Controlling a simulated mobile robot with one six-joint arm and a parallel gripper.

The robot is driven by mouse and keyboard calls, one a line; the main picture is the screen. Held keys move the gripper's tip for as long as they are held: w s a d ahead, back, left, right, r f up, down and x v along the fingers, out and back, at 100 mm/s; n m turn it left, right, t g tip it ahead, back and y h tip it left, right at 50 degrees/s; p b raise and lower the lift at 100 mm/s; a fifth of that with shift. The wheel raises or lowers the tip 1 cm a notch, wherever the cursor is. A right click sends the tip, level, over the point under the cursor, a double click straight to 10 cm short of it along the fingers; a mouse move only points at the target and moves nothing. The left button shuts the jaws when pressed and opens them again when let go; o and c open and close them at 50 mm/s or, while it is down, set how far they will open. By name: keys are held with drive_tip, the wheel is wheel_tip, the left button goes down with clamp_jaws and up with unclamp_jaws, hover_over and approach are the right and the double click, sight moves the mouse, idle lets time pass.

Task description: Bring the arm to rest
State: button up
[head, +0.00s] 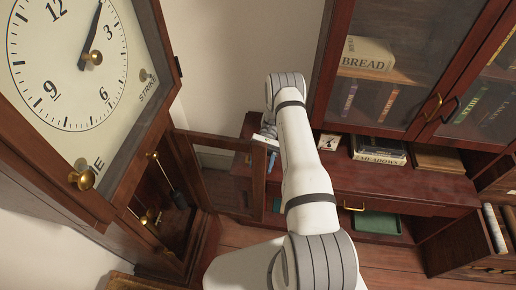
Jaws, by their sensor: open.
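My arm rises from the bottom middle of the head view and reaches forward over the writing surface of the cabinet. My gripper (267,142) shows only in part at the left of the forearm, near the left end of the desk. It is open. Most of it is hidden behind the arm, and a small blue piece shows just below it. I cannot tell whether that piece is part of the gripper.
A tall clock (165,110) stands close at the left, its lower glazed door (218,180) swung open toward my arm. At the right is a dark red cabinet (322,75) with glass doors and books. Stacked books (380,150) and a green tray (378,223) are there.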

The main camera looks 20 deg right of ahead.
wheel_tip(320, 180, up, 20)
drive_tip(key=w+a+f+t+h+b, duration=0.1)
drive_tip(key=a+t+h+b, duration=0.15)
drive_tip(key=t+h, duration=0.45)
drive_tip(key=s+r+n+t+h+b, duration=0.1)
drive_tip(key=s+r+t+b, duration=0.2)
drive_tip(key=s+t, duration=0.3)
drive_tip(key=s+r+n+t+b, duration=0.1)
drive_tip(key=s+r+t+b, duration=0.2)
drive_tip(key=s+t, duration=0.3)
drive_tip(key=shift+s+a+r+n+h, duration=0.3)
drive_tip(key=shift+s+r, duration=0.5)
drive_tip(key=shift+s, duration=2.1)
drive_tip(key=shift+c, duration=0.4)
